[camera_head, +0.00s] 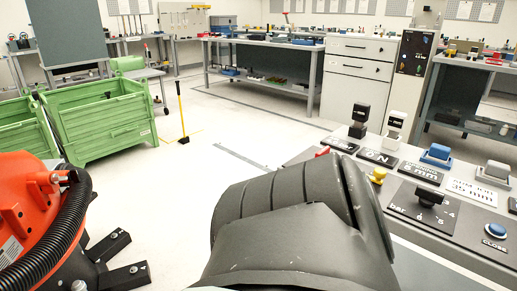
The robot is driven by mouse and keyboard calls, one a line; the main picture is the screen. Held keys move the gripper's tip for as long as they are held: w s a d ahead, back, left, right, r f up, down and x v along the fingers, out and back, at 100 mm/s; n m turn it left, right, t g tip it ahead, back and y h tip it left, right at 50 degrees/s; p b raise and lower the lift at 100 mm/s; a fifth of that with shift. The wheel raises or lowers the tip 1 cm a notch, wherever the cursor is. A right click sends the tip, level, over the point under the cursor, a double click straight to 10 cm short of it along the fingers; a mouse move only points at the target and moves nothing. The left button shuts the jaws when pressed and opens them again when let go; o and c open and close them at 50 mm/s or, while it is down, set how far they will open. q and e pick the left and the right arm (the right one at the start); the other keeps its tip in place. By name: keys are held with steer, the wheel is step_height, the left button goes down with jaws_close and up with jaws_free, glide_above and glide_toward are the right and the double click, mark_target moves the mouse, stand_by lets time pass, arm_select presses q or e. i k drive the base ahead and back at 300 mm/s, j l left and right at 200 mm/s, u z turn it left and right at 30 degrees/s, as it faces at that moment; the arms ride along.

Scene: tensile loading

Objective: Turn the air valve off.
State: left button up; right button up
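A sloped grey control panel (468,238) stands at the right. It carries a black knob (430,196) on a dial plate marked "bar" with numbers. A plate reading "ON" (378,157) lies further back, with a small red part (323,152) near its left side. A yellow knob (377,175) sits in front of that plate. I cannot tell for certain which control is the air valve. A large dark rounded arm part, apparently mine, fills the lower middle and hides the panel's left front. No gripper fingers show.
The panel also has black and white switches (360,117), blue and grey buttons, and a blue "CLOSE" button (495,230). An orange housing (30,205) with a ribbed black hose is at lower left. Green crates (103,120) stand behind it.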

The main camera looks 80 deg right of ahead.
mark_target(326, 150)
steer(key=z, duration=2.95)
steer(key=i+u, duration=0.3)
steer(key=u, duration=0.2)
steer(key=i+l+u, duration=0.2)
steer(key=u, duration=0.3)
steer(key=i+j+u, duration=0.1)
steer(key=i+u, duration=0.2)
steer(key=j, duration=0.2)
steer(key=k+l, duration=0.1)
steer(key=l, duration=0.35)
